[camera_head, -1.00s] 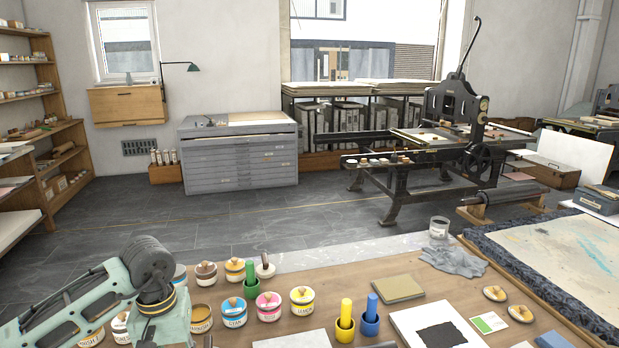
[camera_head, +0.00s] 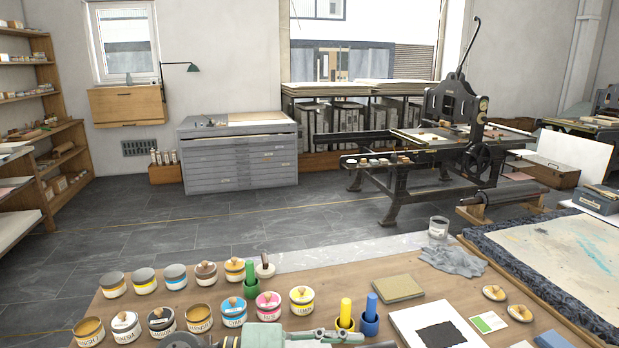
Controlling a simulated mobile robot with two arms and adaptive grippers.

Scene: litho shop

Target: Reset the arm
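Part of my mint-green arm shows at the bottom edge of the head view, low over the front of the wooden table (camera_head: 225,262). It lies roughly level, with a thin grey part reaching right past the ink jars.
A grey cloth (camera_head: 452,262) and a glass jar (camera_head: 438,228) are farther back.

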